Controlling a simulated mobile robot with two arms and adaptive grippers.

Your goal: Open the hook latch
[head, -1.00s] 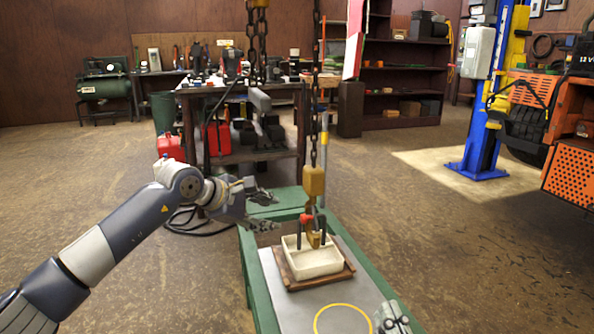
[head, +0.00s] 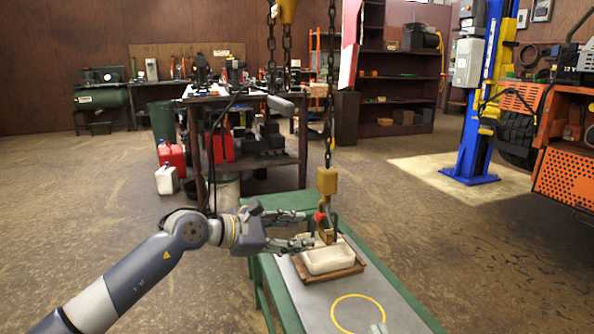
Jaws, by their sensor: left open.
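The crane hook (head: 327,232) hangs from a yellow block (head: 327,182) on a chain, over a white tray (head: 328,262) on a brown wooden base. A red part, apparently the hook's latch (head: 320,217), shows at the hook's upper left. My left gripper (head: 306,229) is open, its fingers pointing right. Its fingertips are just left of the hook and latch; I cannot tell whether they touch. A small grey tip at the bottom edge seems to be my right gripper (head: 378,328); its jaws cannot be made out.
The tray stands on a green-framed bench (head: 385,290) with a grey top and a yellow ring (head: 358,312). A second yellow block (head: 287,10) and chains hang behind. A dark workbench (head: 250,165) and red canisters (head: 172,157) stand at the back left.

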